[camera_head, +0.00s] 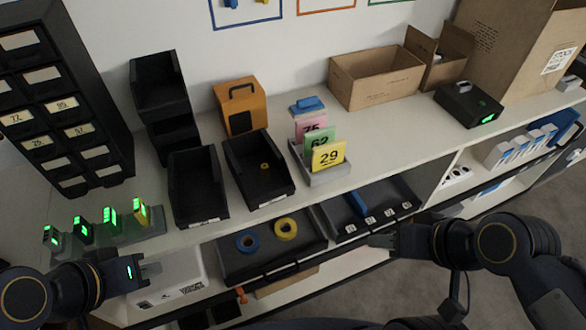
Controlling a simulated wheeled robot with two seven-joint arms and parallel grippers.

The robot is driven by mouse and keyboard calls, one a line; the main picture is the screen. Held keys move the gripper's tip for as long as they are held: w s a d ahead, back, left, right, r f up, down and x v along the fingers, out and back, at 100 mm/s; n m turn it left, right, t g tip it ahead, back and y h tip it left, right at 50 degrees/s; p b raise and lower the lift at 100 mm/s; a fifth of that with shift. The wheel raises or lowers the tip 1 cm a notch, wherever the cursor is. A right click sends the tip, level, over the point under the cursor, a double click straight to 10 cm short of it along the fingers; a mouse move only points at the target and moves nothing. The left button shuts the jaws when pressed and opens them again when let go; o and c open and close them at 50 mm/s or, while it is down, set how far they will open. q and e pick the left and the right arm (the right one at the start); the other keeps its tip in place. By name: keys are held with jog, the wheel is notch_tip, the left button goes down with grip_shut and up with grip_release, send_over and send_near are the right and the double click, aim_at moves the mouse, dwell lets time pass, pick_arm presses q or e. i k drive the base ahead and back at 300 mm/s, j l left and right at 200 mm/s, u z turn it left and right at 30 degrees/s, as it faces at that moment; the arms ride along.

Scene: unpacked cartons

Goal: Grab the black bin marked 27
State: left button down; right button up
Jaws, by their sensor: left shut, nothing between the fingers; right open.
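A black cabinet of small bins (60,95) stands at the left of the counter. Its bins carry pale labels, several with numbers, too small to read for certain; I cannot make out a clear 27. My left gripper (153,269) is shut and empty at the front left, below the cabinet. My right gripper (380,241) is open and empty in front of the lower shelf, far from the cabinet.
Green-lit handheld devices (108,216) stand between my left gripper and the cabinet. Number cards (328,156), an orange case (240,105) and an open carton (375,77) are further right. A tray with tape rolls (272,262) sits below the counter. Clear counter lies right of the cards.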

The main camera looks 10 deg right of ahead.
aim_at(244, 154)
jog(key=j+u, duration=0.15)
jog(key=u, duration=0.2)
jog(key=i+j+u, duration=0.15)
jog(key=u, duration=0.25)
jog(key=j+u, duration=0.1)
jog(key=u, duration=0.25)
jog(key=i, duration=0.05)
